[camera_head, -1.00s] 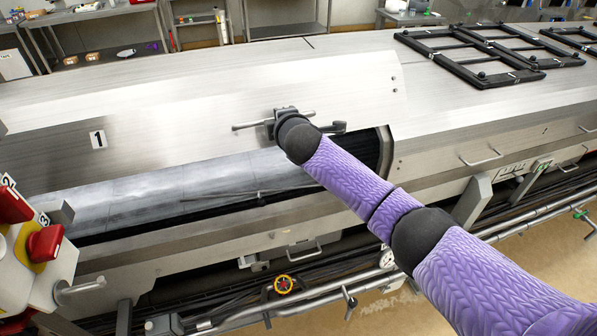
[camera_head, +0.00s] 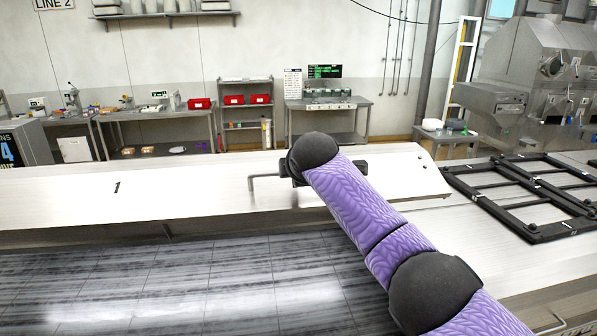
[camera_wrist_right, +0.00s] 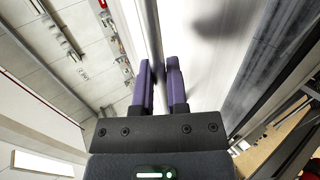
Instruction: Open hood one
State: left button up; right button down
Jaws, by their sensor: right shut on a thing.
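Hood one (camera_head: 190,200), a long metal panel marked 1, is swung up, and the wide grey-streaked surface (camera_head: 230,285) beneath it lies exposed. Its bar handle (camera_head: 263,177) shows at the panel's outer side. My right gripper (camera_head: 292,170) is at this handle, mostly hidden behind the dark wrist joint. In the right wrist view its two purple fingers (camera_wrist_right: 160,88) are closed around the handle bar (camera_wrist_right: 150,30). My left gripper is in neither view.
Black rectangular frames (camera_head: 530,190) lie on the machine top to the right of the hood. Work tables (camera_head: 330,105) and a shelf rack (camera_head: 246,110) stand along the back wall, beyond the machine.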

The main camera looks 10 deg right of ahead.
jog(key=shift+f, duration=0.15)
jog(key=c, duration=0.9)
grip_release()
jog(key=shift+w, duration=0.1)
jog(key=shift+o, duration=1.2)
jog(key=shift+w, duration=0.35)
jog(key=shift+s, duration=0.1)
jog(key=shift+s, duration=0.1)
